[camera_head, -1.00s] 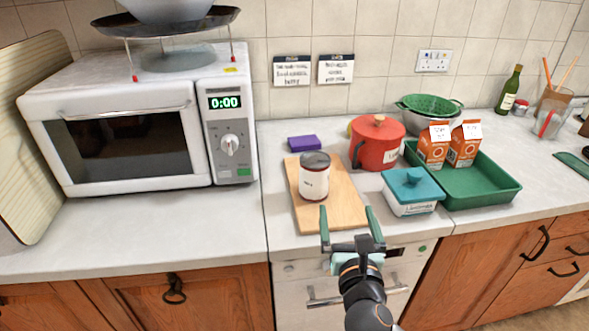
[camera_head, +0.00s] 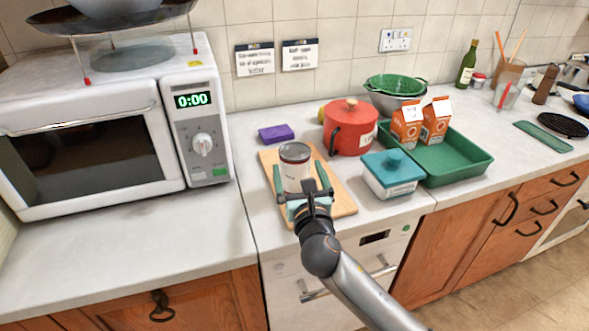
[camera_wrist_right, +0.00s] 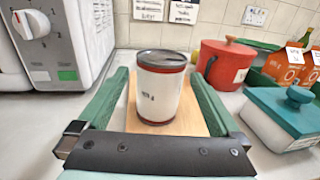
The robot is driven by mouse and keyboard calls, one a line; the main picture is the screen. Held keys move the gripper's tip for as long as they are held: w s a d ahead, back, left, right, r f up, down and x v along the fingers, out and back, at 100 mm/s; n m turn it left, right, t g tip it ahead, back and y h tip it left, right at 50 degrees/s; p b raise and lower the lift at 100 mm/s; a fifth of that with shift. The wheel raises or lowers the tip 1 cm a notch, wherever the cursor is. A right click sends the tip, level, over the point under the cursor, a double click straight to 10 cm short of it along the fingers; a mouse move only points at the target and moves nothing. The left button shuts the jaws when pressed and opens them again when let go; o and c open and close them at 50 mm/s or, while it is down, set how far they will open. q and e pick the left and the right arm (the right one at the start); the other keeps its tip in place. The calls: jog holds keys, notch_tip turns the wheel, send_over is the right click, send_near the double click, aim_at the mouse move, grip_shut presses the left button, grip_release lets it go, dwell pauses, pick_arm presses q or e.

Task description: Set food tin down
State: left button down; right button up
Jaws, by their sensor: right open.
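The food tin (camera_head: 295,168) is white with a dark lid and red-brown bands. It stands upright on the wooden board (camera_head: 340,203). My right gripper (camera_head: 297,178) is open, with its green fingers on either side of the tin. In the right wrist view the tin (camera_wrist_right: 160,88) stands between the two fingers (camera_wrist_right: 160,95), with a gap visible on each side. The board (camera_wrist_right: 133,108) shows beneath it. My left gripper is in neither view.
A teal-lidded dish (camera_head: 392,174) stands right of the board, and a red pot (camera_head: 350,130) behind it. A green tray (camera_head: 455,163) holds two orange cartons. A purple sponge (camera_head: 276,133) lies behind the board. The microwave (camera_head: 100,135) is at left, with bare counter in front.

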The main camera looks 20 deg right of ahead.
aim_at(295, 155)
jog(key=shift+w+d+r, duration=0.1)
jog(key=shift+w+d, duration=0.1)
jog(key=shift+w, duration=1.15)
jog(key=shift+w+d, duration=0.2)
jog(key=shift+w, duration=1.15)
jog(key=shift+c, duration=0.2)
jog(key=c, duration=1.5)
jog(key=shift+r, duration=0.1)
grip_shut()
